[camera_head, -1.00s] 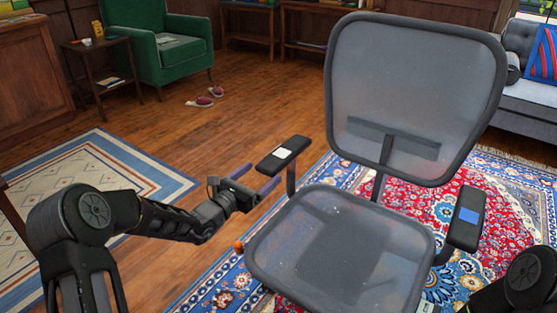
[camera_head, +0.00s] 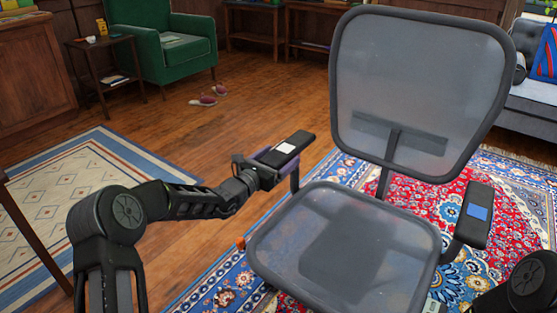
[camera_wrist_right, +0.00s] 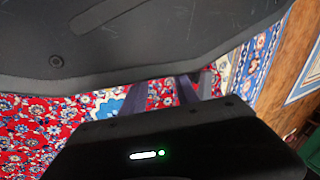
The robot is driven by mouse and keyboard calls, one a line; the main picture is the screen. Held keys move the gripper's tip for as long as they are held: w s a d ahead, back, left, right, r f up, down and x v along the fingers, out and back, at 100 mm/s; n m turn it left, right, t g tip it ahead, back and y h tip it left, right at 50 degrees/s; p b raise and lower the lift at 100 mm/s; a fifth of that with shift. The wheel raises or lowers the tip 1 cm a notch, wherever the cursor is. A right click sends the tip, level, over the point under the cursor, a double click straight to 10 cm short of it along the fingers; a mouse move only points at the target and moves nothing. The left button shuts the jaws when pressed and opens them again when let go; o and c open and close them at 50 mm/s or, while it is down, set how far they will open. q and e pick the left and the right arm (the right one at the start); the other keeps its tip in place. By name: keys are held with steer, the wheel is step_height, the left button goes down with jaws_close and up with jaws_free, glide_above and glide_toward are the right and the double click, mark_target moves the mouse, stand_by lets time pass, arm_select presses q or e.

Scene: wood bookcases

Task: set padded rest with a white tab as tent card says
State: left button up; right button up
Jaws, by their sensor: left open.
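The padded rest with a white tab (camera_head: 296,141) is the left armrest of a grey mesh office chair (camera_head: 340,240). The other armrest (camera_head: 474,224) has a blue tab. My left gripper (camera_head: 275,160) is open at the near end of the white-tabbed rest. Its purple fingers are partly hidden by the pad, so I cannot tell whether they touch it. In the right wrist view, my right gripper (camera_wrist_right: 185,90) is beneath a dark chair part (camera_wrist_right: 140,40); its finger gap is unclear. A small pale object (camera_head: 432,306), possibly the tent card, is mostly hidden by the seat.
A patterned red and blue rug (camera_head: 225,285) lies under the chair. A blue-bordered cream rug (camera_head: 60,210) lies at left. A green armchair (camera_head: 180,45), side table (camera_head: 105,70) and slippers (camera_head: 208,98) are farther back. Wooden floor (camera_head: 250,110) is clear between.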

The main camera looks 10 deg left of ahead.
arm_select(q)
jaws_close()
stand_by(0.9)
